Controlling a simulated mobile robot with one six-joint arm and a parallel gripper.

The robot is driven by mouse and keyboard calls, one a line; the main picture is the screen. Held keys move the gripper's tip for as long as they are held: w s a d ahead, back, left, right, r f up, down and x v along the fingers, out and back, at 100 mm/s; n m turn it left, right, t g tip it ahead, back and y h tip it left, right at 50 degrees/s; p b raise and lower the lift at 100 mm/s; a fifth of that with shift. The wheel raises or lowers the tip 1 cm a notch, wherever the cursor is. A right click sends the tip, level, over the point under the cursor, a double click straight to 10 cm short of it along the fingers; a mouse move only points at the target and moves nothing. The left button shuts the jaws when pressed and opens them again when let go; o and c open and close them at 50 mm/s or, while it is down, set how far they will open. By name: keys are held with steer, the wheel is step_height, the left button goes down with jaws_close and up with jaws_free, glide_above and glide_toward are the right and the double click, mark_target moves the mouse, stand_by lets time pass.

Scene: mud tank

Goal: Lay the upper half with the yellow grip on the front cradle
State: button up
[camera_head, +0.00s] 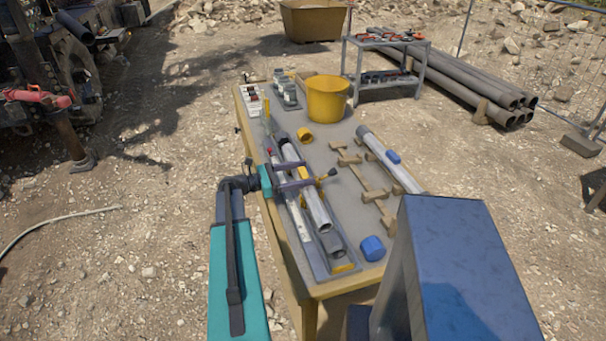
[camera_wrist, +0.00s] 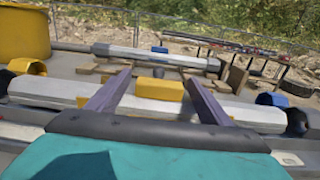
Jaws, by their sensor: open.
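The upper half with the yellow grip (camera_head: 318,212) is a long silver half-tube lying lengthwise along the left side of the table. It spans the wrist view (camera_wrist: 245,112), with its yellow grip (camera_wrist: 160,89) on top. My gripper (camera_wrist: 158,78) is open, its two purple fingers reaching over the tube, one to each side of the grip. I cannot tell whether they touch it. In the head view, my gripper (camera_head: 314,172) partly hides the grip. The front cradle (camera_head: 368,194) appears to be the bare wooden supports on the mid-table, right of the tube.
Another silver half with a blue grip (camera_head: 393,157) lies on supports farther right. A yellow bucket (camera_head: 327,97) stands at the far end. A blue piece (camera_head: 372,248) and a grey tray (camera_head: 318,262) are near the front edge. A yellow ring (camera_head: 305,134) lies below the bucket.

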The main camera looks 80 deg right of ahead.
steer(key=b+v, duration=0.3)
steer(key=v, duration=1)
steer(key=shift+f, duration=0.1)
stand_by(0.3)
